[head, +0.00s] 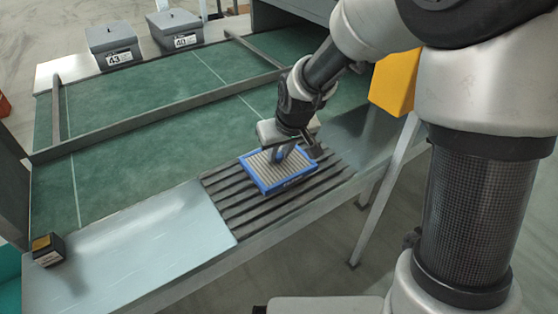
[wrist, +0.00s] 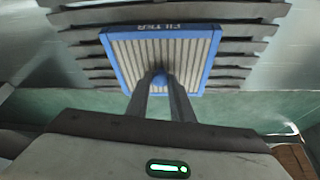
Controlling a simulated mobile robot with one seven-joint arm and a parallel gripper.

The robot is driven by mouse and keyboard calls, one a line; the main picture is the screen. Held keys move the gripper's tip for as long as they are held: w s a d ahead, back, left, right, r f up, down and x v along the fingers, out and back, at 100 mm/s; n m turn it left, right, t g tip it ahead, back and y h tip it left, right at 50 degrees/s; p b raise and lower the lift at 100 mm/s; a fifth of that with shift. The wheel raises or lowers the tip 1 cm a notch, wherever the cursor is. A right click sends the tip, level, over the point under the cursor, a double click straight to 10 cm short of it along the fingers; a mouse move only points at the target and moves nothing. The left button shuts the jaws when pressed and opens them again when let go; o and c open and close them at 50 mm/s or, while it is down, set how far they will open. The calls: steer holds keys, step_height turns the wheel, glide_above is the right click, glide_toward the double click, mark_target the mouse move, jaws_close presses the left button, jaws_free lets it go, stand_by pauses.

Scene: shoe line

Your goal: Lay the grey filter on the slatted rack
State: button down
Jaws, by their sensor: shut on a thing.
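The grey filter (head: 265,179) is a flat pleated panel with a blue frame. It is at the slatted rack (head: 228,205), over the dark slats; I cannot tell whether it rests on them or hangs just above. My gripper (head: 283,152) points down at the filter's middle and is shut on it. In the wrist view the filter (wrist: 190,47) fills the upper middle, with the word FILTER on its far edge. The two fingers (wrist: 160,80) meet at a small blue spot at its centre. The rack's slats (wrist: 245,30) show around it.
A bare pale metal plate (head: 130,255) lies left of the rack, with a small black and yellow box (head: 47,249) on its left end. A green belt (head: 130,165) with metal rails runs behind. Two grey lidded boxes, 43 (head: 113,45) and 40 (head: 174,30), stand at the back.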

mark_target(278, 161)
steer(key=shift+f, duration=1.1)
steer(key=shift+f, duration=0.1)
steer(key=shift+f+b, duration=0.15)
steer(key=shift+b, duration=0.25)
steer(key=c, duration=1.6)
jaws_free()
steer(key=shift+o, duration=0.2)
